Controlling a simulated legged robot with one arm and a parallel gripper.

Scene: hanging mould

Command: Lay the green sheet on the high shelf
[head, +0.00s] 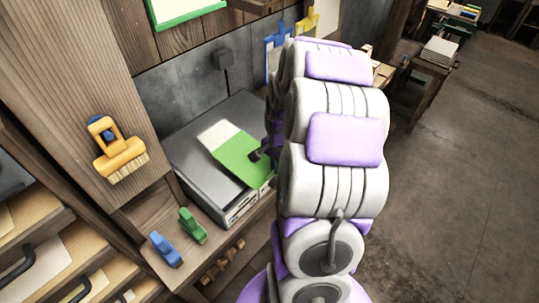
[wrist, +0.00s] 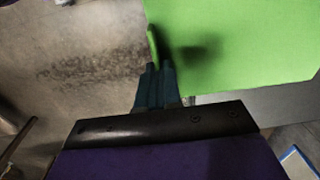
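The green sheet (head: 243,160) is over the grey flat-topped machine (head: 190,150) in the head view, with a white sheet (head: 217,132) showing at its far left edge. I cannot tell whether it touches the top. My gripper (head: 262,153) is at the sheet's right edge, partly hidden by my arm. In the wrist view the green sheet (wrist: 240,45) fills the upper right. The fingers (wrist: 154,68) are close together, with a thin raised green edge between their tips. A wooden ledge (head: 255,5) at the top may be the high shelf; it is mostly cut off.
A yellow brush (head: 120,155) hangs on the wooden post at left. A blue clamp (head: 165,250) and a green clamp (head: 192,226) stand on the bench before the machine. Blue and yellow tools hang behind my arm. Open floor (head: 450,190) lies at right.

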